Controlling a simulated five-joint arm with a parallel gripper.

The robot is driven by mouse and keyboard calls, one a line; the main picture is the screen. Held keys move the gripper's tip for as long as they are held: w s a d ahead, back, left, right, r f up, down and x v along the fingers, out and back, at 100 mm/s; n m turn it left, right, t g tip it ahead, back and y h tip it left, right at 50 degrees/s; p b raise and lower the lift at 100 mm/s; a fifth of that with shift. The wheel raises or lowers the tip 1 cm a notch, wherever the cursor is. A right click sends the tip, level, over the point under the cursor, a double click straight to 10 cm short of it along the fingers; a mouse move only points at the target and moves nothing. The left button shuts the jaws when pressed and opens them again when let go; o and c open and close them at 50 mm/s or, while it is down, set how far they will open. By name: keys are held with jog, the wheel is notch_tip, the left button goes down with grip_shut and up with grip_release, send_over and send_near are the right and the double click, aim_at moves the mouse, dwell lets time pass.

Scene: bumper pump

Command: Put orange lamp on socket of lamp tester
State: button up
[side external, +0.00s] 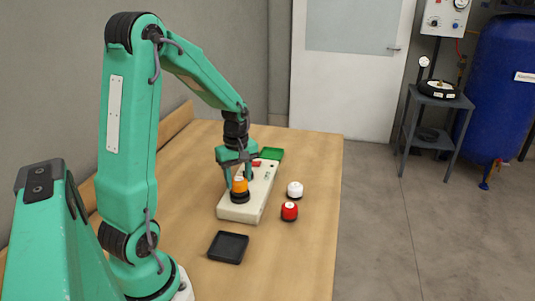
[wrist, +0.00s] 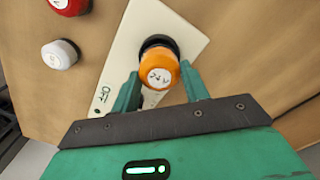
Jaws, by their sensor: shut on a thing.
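The orange lamp (side external: 240,184) is upright between the fingers of my gripper (side external: 239,178), which is shut on it. It also shows in the wrist view (wrist: 159,69), with a finger on each side of it. The lamp tester (side external: 232,213) is a long cream box lying on the table, marked OFF in the wrist view (wrist: 118,75). Its round black socket (side external: 239,197) shows right under the lamp, and its dark rim (wrist: 158,41) shows behind the lamp. I cannot tell whether the lamp touches the socket or is just above it.
A white lamp (side external: 295,190) and a red lamp (side external: 289,211) stand on the table right of the tester. A black tray (side external: 228,247) lies in front of it and a green tray (side external: 272,154) behind it.

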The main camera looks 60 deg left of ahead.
aim_at(239, 178)
jog(key=shift+f, duration=0.65)
jog(key=shift+f, duration=0.15)
jog(key=o, duration=1)
notch_tip(239, 178, up, 12)
jog(key=shift+r, duration=0.2)
jog(key=shift+d, duration=0.1)
